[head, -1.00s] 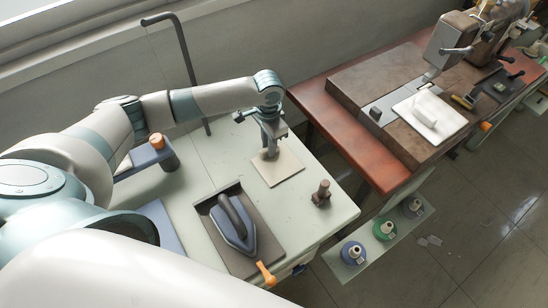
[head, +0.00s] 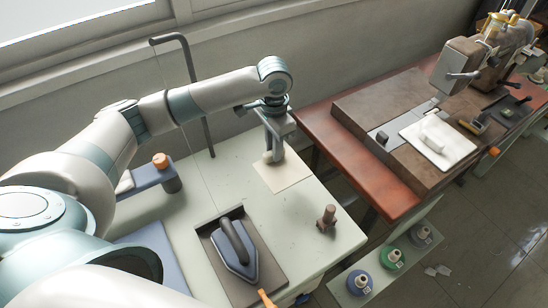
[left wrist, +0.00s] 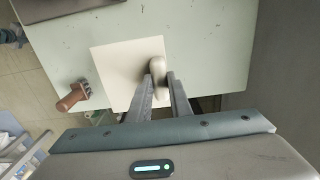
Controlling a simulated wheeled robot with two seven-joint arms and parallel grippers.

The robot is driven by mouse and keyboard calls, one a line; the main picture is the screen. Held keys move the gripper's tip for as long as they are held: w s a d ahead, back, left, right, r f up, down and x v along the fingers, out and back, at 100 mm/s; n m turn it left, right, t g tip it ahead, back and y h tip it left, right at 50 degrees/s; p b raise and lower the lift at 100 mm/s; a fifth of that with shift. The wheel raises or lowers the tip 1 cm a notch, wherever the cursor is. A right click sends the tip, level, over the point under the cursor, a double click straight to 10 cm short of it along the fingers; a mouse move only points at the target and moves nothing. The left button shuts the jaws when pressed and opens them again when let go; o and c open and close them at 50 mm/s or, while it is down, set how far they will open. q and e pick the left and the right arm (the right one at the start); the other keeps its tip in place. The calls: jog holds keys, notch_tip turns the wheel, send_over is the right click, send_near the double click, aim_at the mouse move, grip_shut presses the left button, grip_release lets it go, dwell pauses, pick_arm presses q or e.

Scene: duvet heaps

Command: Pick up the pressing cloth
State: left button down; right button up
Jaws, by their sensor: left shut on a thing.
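The pressing cloth (head: 287,178) is a flat beige square with a rounded raised lump on it. My left gripper (head: 274,152) points down and is shut on that lump. The cloth appears a little above the pale green table (head: 240,188), level and flat. In the left wrist view the cloth (left wrist: 117,75) spreads to the left of the fingers, and the lump is between the fingertips of the left gripper (left wrist: 160,78). My right gripper is not in view.
A dark blue iron (head: 238,250) rests on a dark tray at the table's front. A black pole (head: 196,90) rises behind. A sewing machine table (head: 372,165) is at right.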

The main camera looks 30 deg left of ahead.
pick_arm(q)
jog(key=shift+r, duration=0.25)
dwell(0.4)
